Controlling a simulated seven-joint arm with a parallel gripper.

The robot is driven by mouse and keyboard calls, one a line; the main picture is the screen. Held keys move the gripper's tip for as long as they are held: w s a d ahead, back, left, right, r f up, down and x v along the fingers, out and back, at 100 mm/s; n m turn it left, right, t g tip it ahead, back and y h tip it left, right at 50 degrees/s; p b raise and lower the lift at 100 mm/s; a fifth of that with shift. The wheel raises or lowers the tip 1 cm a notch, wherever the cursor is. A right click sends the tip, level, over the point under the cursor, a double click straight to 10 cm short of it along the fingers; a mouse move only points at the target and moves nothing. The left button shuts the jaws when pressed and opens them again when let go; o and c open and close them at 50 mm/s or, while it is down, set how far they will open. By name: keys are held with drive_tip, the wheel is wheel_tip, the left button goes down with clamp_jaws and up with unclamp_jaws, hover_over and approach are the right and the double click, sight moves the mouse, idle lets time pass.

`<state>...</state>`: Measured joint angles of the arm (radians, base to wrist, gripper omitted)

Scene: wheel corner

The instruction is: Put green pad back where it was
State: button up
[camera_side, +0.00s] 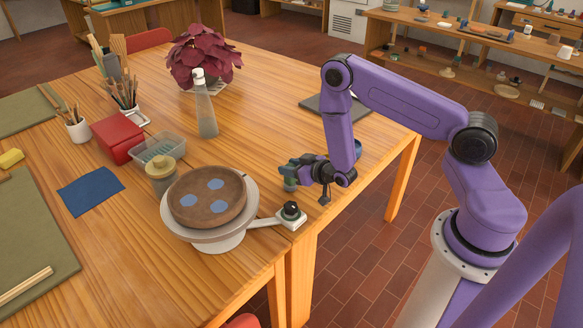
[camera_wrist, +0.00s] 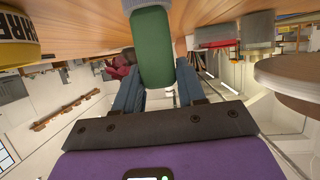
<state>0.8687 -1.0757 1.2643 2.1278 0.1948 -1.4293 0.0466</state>
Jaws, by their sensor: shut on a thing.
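The green pad (camera_wrist: 152,45) is a thick, rounded green piece with a pale end cut off by the top edge of the wrist view. My gripper (camera_wrist: 155,72) is shut on it, one blue-grey finger on each side. In the side view my gripper (camera_side: 297,174) is level, pointing left, over the table's right edge. A small green part at its fingertips looks like the pad. The gripper is behind and right of the wheel's lever knob (camera_side: 291,211), apart from it. Whether the pad touches the table cannot be told.
A brown disc with blue spots (camera_side: 207,210) sits on the pale wheel (camera_side: 214,235), left of my gripper. A lidded jar (camera_side: 161,180), a bottle (camera_side: 205,112), a red box (camera_side: 118,137) and a dark slab (camera_side: 334,105) stand around. Wood is bare between bottle and gripper.

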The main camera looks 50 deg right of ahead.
drive_tip(key=shift+f, duration=0.1)
drive_tip(key=o, duration=1)
drive_tip(key=shift+f, duration=0.1)
drive_tip(key=shift+o, duration=0.2)
